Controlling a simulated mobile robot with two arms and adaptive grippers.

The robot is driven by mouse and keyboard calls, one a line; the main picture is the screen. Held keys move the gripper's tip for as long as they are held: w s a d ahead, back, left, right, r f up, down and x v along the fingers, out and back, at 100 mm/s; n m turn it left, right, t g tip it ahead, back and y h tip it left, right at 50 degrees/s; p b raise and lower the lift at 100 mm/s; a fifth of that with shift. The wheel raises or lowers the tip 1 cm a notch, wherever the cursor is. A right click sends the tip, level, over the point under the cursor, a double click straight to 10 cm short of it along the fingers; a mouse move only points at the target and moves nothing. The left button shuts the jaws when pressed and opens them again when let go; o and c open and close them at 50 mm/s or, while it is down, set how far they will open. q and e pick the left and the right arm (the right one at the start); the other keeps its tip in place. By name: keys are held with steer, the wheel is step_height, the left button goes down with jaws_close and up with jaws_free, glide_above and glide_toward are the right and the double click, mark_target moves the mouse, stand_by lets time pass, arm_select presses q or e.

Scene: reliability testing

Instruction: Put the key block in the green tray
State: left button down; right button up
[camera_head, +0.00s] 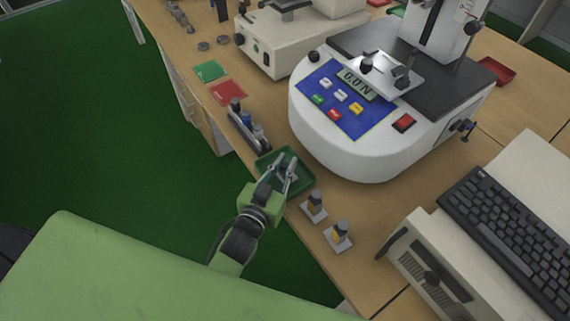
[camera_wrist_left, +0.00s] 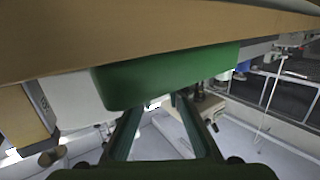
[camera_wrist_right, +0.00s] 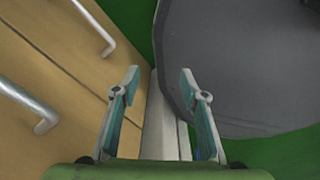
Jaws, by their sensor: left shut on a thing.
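The green tray (camera_head: 304,180) lies near the table's front edge, before the white test machine. My left gripper (camera_head: 285,168) reaches over it, with its fingertips inside the tray's outline. In the left wrist view the tray (camera_wrist_left: 165,78) shows upside down, close to the fingertips; the held piece is not clear there. My right gripper (camera_wrist_right: 158,80) is open and empty, away from the table top, with a grey rounded surface beside it.
The white test machine (camera_head: 345,155) is close behind.

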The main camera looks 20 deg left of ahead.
arm_select(q)
steer(key=shift+f, duration=0.15)
steer(key=c, duration=2)
jaws_free()
steer(key=shift+r, duration=0.2)
steer(key=shift+s+f, duration=0.1)
steer(key=shift+s, duration=0.25)
steer(key=s, duration=0.3)
steer(key=s+r, duration=0.1)
steer(key=s, duration=0.3)
steer(key=s+a+b, duration=0.1)
steer(key=s, duration=0.3)
steer(key=shift+r, duration=0.4)
